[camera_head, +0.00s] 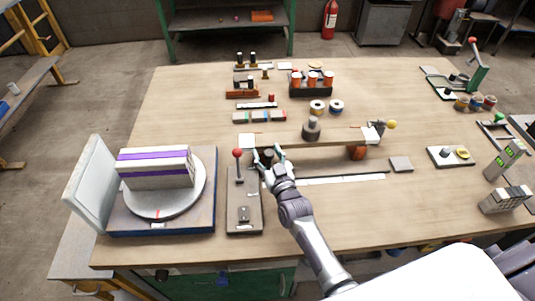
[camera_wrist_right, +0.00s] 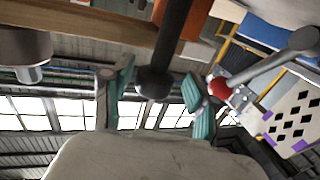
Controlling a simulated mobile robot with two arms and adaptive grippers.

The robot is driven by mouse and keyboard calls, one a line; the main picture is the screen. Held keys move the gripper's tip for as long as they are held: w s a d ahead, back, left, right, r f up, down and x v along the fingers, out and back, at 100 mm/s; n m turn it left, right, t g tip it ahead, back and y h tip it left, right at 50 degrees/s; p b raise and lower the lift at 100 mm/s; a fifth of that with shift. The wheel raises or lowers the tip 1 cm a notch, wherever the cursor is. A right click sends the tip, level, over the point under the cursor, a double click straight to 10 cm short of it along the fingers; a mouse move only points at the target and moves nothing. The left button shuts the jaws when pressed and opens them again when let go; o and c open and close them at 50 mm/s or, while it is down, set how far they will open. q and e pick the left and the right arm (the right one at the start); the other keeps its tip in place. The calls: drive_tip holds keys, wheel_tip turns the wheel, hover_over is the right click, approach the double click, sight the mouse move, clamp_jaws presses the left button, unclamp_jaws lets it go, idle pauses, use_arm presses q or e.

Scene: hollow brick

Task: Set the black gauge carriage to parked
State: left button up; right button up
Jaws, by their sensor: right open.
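A black post with a rounded knob (camera_wrist_right: 155,84) stands between the fingers of my right gripper (camera_wrist_right: 153,100) in the wrist view. I take it to be the handle of the black gauge carriage; the carriage body is hidden. In the head view my right gripper (camera_head: 268,153) is at the left end of a long black-and-white rail (camera_head: 340,180). Its two fingers are open, one on each side of the knob. I cannot tell whether either finger touches it. My left gripper is not in view.
A lever with a red ball (camera_head: 238,153) stands close left of my right gripper; the ball also shows in the wrist view (camera_wrist_right: 218,87). A wooden beam (camera_head: 325,140) with a dark weight (camera_head: 311,130) lies just behind. A turntable (camera_head: 165,198) carries a purple-striped block (camera_head: 155,168) at left.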

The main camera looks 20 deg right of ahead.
drive_tip(key=s, duration=1.2)
drive_tip(key=shift+d, duration=0.15)
drive_tip(key=s+f+g, duration=0.1)
drive_tip(key=s+g, duration=0.1)
drive_tip(key=s, duration=0.1)
drive_tip(key=s+f+n+g, duration=0.1)
drive_tip(key=s+g, duration=0.1)
drive_tip(key=g, duration=0.1)
drive_tip(key=s+f+g+y, duration=0.1)
drive_tip(key=s+g, duration=0.2)
drive_tip(key=shift+s+a+n, duration=0.3)
drive_tip(key=shift+a, duration=0.1)
drive_tip(key=s+d+r+g+h, duration=0.1)
drive_tip(key=s+d+r+g, duration=0.15)
drive_tip(key=s+g, duration=0.8)
drive_tip(key=s+f+t, duration=0.1)
drive_tip(key=s+f, duration=0.1)
drive_tip(key=f, duration=1.1)
drive_tip(key=s+f+t, duration=0.2)
drive_tip(key=f, duration=1.1)
drive_tip(key=s+d+f+g, duration=0.1)
drive_tip(key=s+d+f, duration=0.2)
drive_tip(key=s+f, duration=1.4)
drive_tip(key=shift+s+f+h, duration=0.2)
drive_tip(key=shift+s+h, duration=0.05)
drive_tip(key=shift+h, duration=0.05)
